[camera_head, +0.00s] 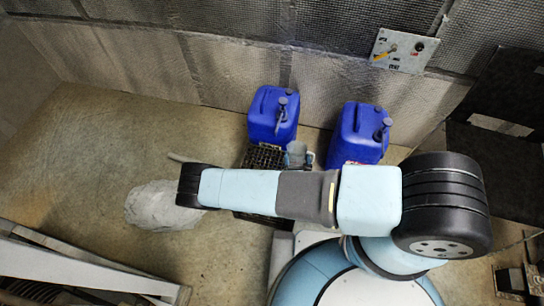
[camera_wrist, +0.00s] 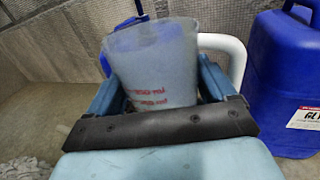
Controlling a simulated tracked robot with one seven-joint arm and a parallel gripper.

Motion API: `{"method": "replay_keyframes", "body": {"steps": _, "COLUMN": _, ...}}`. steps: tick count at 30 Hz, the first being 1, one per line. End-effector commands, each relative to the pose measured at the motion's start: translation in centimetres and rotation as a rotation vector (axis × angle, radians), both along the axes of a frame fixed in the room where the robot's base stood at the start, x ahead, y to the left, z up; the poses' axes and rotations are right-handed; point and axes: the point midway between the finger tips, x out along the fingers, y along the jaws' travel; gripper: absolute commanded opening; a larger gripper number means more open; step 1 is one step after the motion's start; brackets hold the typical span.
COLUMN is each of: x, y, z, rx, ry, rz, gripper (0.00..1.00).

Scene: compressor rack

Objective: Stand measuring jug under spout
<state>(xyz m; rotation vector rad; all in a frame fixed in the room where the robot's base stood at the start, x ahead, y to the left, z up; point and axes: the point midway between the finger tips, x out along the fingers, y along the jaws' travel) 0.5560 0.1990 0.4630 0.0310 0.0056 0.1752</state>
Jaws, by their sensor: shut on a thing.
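The measuring jug (camera_wrist: 155,65) is a translucent grey cup with red markings and a pale handle (camera_wrist: 238,58) on its right. My gripper (camera_wrist: 160,90) is shut on it in the wrist view, one blue finger on each side. Two blue canisters stand by the wall, the left one (camera_head: 266,113) and the right one (camera_head: 352,137), each with a dark blue spout or cap. The left canister's spout (camera_head: 281,106) is behind the jug. Whether the jug is under it, I cannot tell.
A black crate (camera_head: 262,157) stands in front of the left canister, partly hidden by my arm. A pale crumpled heap (camera_head: 155,208) lies on the floor at left. A switch panel (camera_head: 404,50) is on the wall. A metal frame (camera_head: 80,268) is at lower left.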

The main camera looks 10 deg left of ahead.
Motion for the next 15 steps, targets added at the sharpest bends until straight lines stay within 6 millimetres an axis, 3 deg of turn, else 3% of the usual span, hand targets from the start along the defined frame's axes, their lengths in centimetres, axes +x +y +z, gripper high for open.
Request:
{"method": "replay_keyframes", "body": {"steps": 13, "x": 5.8, "y": 6.4, "z": -3.7, "rx": 0.004, "ry": -0.001, "rz": 0.003, "gripper": 0.53}}
{"method": "replay_keyframes", "body": {"steps": 15, "x": 6.4, "y": 7.0, "z": -5.0, "rx": 0.003, "ry": 0.0, "rz": 0.002, "gripper": 0.43}}
